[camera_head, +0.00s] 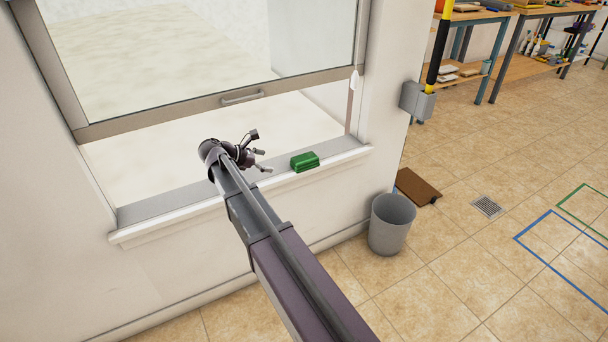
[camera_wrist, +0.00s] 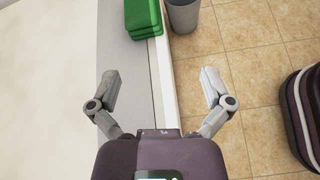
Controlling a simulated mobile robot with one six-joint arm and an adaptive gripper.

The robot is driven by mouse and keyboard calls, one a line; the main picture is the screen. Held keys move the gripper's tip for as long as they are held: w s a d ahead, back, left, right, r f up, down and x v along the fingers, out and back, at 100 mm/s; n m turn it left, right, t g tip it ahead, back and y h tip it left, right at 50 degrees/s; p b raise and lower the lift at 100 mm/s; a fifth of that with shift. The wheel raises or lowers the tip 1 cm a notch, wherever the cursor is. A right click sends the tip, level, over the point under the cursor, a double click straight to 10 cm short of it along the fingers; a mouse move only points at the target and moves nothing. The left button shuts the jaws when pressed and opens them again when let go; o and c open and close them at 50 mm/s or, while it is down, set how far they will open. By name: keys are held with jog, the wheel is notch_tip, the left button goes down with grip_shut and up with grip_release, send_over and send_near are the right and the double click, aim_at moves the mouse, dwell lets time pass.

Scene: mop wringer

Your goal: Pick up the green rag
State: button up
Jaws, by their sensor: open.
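The green rag (camera_head: 304,161) is a folded block lying on the window sill, to the right of my gripper in the head view. In the wrist view the rag (camera_wrist: 142,18) shows at the top, cut off by the frame edge. My gripper (camera_head: 264,160) is open and empty, at the window opening a short way left of the rag. In the wrist view the spread fingers of my gripper (camera_wrist: 162,82) stand on either side of the sill, with the rag beyond them, apart from it.
The sill (camera_head: 185,202) runs under a raised window sash (camera_head: 242,97), with wall on both sides. A grey bin (camera_head: 391,225) stands on the floor below, right of the rag. Workbenches (camera_head: 515,65) stand at the back right.

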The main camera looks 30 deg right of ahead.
aim_at(293, 162)
jog(key=shift+w+f+n+h+b, duration=0.5)
jog(key=shift+w+f+n+b, duration=0.1)
jog(key=shift+w+f+b, duration=0.45)
jog(key=shift+w+n+h+b, duration=0.3)
jog(key=shift+w+n+b, duration=0.1)
jog(key=shift+b, duration=0.05)
jog(key=shift+d, duration=0.1)
jog(key=b+x, duration=0.3)
jog(key=x, duration=0.4)
jog(key=shift+d+f, duration=0.4)
jog(key=shift+d, duration=0.3)
jog(key=shift+d, duration=0.1)
jog(key=shift+b+x, duration=1)
jog(key=shift+x, duration=1.5)
jog(key=c, duration=0.8)
